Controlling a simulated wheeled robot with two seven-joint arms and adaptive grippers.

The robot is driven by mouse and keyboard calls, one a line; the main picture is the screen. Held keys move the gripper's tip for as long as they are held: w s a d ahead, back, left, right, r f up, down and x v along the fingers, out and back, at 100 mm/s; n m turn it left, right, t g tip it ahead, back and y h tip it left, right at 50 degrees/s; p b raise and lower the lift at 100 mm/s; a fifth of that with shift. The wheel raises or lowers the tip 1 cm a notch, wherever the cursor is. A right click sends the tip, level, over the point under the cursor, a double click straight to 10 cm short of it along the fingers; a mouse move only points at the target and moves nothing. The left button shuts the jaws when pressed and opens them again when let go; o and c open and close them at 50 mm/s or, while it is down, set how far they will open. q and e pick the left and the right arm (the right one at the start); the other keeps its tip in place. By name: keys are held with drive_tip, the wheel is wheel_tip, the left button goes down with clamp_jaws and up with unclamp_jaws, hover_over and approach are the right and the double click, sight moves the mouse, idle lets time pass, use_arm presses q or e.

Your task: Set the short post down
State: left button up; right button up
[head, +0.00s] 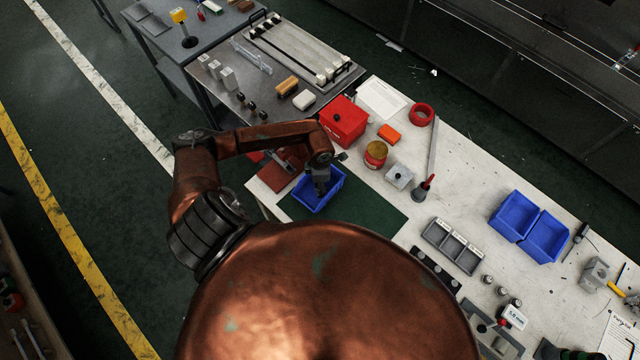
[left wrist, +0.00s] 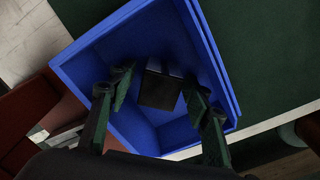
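My left gripper (head: 320,187) points down into a blue bin (head: 334,200) on the table. In the left wrist view, the two fingers of my left gripper (left wrist: 158,82) are spread apart inside the bin (left wrist: 85,68). A short dark post (left wrist: 160,90) with a squarish near end is between them. A gap shows between the post and the left finger; the right finger is close beside it, and I cannot tell if it touches. The post's lower end is in shadow. In the head view my gripper hides the post. My right gripper is in neither view.
The bin stands on a dark green mat (head: 378,212). A red box (head: 343,122), a brown-lidded jar (head: 375,155) and a grey block (head: 399,177) stand nearby. A grey compartment tray (head: 451,246) and two blue bins (head: 515,216) are farther right. Mat right of the bin is clear.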

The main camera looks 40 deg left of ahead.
use_arm(q)
drive_tip(key=shift+r, duration=0.3)
wheel_tip(320, 180, up, 12)
drive_tip(key=b, duration=0.1)
idle(0.3)
drive_tip(key=shift+f, duration=0.1)
idle(0.4)
